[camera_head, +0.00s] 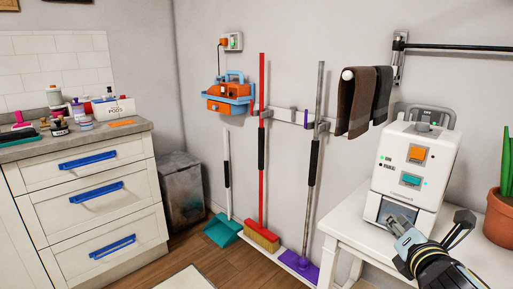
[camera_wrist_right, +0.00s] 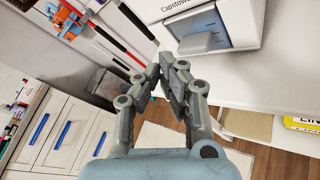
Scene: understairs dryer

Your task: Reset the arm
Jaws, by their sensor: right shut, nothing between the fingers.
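My right arm comes in from the lower right in the head view, and its gripper (camera_head: 393,222) is in front of the white machine (camera_head: 416,152) on the white table (camera_head: 349,226). In the right wrist view the gripper (camera_wrist_right: 170,66) has its fingertips together with nothing between them. The machine (camera_wrist_right: 225,12) is just beyond the fingertips there, with its grey front tab (camera_wrist_right: 203,42) near them. I cannot tell whether they touch. The machine has an orange button and a teal button on its front. My left gripper is not in view.
A potted plant (camera_head: 499,218) stands right of the machine. A red broom (camera_head: 262,150), a purple mop (camera_head: 300,264) and a dustpan (camera_head: 222,231) stand at the wall. Drawers (camera_head: 90,205) are at left. The floor between is mostly clear.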

